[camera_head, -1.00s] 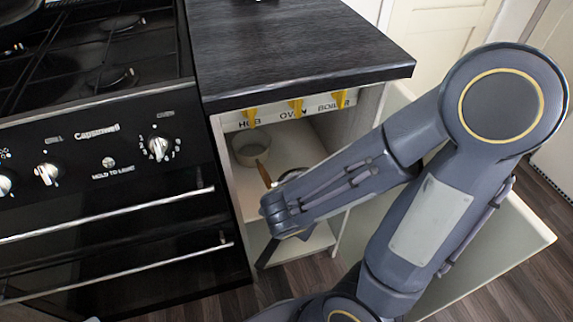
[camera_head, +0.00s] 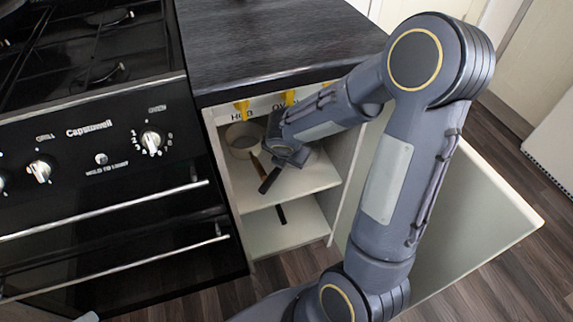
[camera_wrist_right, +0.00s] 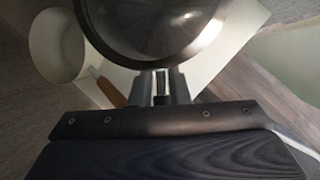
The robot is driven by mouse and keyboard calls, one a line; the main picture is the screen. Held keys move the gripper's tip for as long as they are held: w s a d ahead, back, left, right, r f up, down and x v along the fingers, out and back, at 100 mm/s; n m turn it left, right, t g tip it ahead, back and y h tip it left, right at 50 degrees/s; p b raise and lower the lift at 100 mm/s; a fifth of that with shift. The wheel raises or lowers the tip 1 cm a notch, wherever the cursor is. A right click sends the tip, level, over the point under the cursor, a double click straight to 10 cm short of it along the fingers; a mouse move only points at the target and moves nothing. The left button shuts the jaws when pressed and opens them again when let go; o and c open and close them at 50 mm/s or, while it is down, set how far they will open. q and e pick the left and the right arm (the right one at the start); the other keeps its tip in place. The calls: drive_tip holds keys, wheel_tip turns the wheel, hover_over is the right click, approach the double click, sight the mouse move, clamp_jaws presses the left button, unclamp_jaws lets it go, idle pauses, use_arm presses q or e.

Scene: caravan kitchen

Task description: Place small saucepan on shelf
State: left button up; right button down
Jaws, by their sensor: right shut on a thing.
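The small saucepan (camera_wrist_right: 155,25), dark-rimmed with a shiny inside, shows at the top of the right wrist view. My right gripper (camera_wrist_right: 161,88) is shut on it at the handle side. In the head view my right gripper (camera_head: 287,152) is inside the open cupboard, above the upper shelf (camera_head: 300,183). A dark handle (camera_head: 270,180) sticks out below it, and my arm hides most of the pan. I cannot tell whether the pan touches the shelf.
A pale pot (camera_head: 243,138) with a wooden handle stands at the upper shelf's left, close to the held pan. The lower shelf (camera_head: 285,235) has a thin dark shape on it. The open cupboard door (camera_head: 470,220) is at right, the cooker (camera_head: 100,150) at left, the worktop (camera_head: 270,45) above.

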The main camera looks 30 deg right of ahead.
drive_tip(key=shift+f+b, duration=1.05)
drive_tip(key=shift+f, duration=0.65)
drive_tip(key=shift+f, duration=0.15)
drive_tip(key=c, duration=1.4)
unclamp_jaws()
drive_tip(key=shift+o, duration=0.2)
